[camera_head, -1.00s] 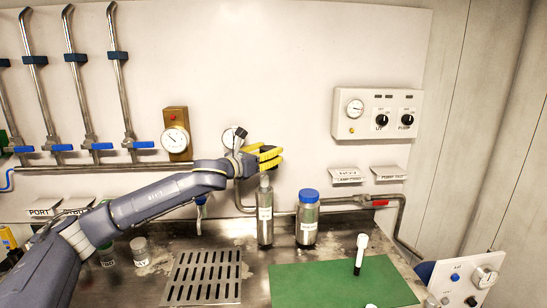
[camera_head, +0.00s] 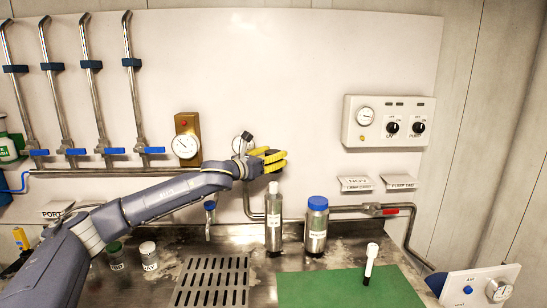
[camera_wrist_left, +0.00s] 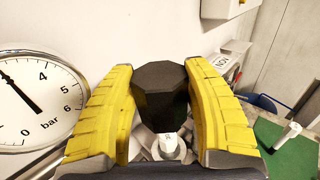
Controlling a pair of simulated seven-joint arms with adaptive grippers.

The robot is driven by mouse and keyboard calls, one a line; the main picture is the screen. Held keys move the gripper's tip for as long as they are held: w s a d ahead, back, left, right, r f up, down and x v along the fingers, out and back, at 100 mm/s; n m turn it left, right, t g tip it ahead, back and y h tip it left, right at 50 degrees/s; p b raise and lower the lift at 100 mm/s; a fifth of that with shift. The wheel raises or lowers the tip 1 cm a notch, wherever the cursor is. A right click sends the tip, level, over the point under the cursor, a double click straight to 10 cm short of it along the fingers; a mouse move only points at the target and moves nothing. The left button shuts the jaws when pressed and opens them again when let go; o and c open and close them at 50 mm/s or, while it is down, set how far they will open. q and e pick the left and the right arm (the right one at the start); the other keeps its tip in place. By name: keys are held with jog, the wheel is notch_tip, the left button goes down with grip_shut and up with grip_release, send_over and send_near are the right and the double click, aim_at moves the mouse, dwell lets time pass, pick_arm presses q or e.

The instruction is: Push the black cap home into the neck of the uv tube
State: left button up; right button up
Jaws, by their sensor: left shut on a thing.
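My left gripper (camera_head: 272,160) has yellow fingers and is shut on the black cap (camera_wrist_left: 160,92), which sits between the two fingers in the left wrist view. In the head view the fingers hide the cap. The uv tube (camera_head: 273,222), a slim silver cylinder with a pale narrow neck (camera_head: 273,187), stands upright on the counter just below the gripper. In the wrist view a small white tip (camera_wrist_left: 168,144) shows beyond the cap. The cap appears above the neck with a small gap; exact alignment is hard to tell. My right gripper is not in view.
A wider silver canister (camera_head: 316,228) with a blue lid stands just right of the tube. A wall gauge (camera_wrist_left: 35,103) is close to the left finger. A green mat (camera_head: 345,290) with a white marker-like item (camera_head: 370,262) lies front right. A drain grate (camera_head: 212,283) lies front left.

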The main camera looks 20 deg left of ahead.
aim_at(273, 183)
pick_arm(q)
jog(key=c, duration=0.3)
jog(key=shift+f, duration=1.55)
jog(key=shift+f, duration=3.3)
dwell(0.8)
jog(key=o, duration=1.1)
jog(key=shift+c, duration=0.2)
jog(key=v, duration=1.2)
